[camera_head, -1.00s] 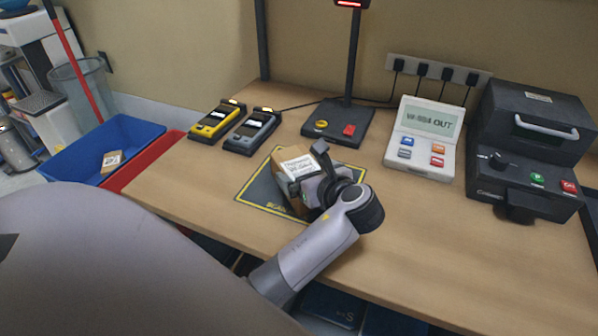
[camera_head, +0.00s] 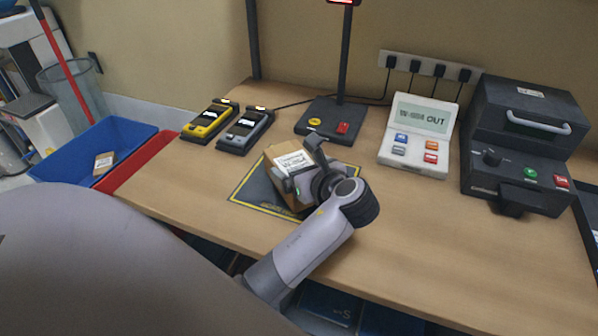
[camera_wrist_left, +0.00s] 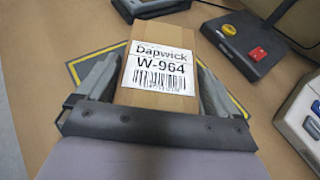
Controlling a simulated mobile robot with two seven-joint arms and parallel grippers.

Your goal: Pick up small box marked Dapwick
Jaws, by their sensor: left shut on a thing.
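The small cardboard box (camera_head: 287,160) stands on the dark mat with yellow edging (camera_head: 250,191) on the table. In the left wrist view the box (camera_wrist_left: 155,99) shows a white label reading Dapwick W-964 with a barcode. My left gripper (camera_head: 297,182) is shut on the box, with one finger on each side of it in the left wrist view (camera_wrist_left: 152,92). The gripper and wrist cover part of the box and mat in the head view. I cannot tell whether the box touches the mat. My right gripper is not in view.
Yellow and grey handheld devices (camera_head: 206,121) (camera_head: 246,130) lie at the back left. A scanner stand (camera_head: 333,123), a display unit (camera_head: 418,137) and a dark machine (camera_head: 519,150) stand behind and right. A blue bin (camera_head: 92,152) is at the left. The front right tabletop is clear.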

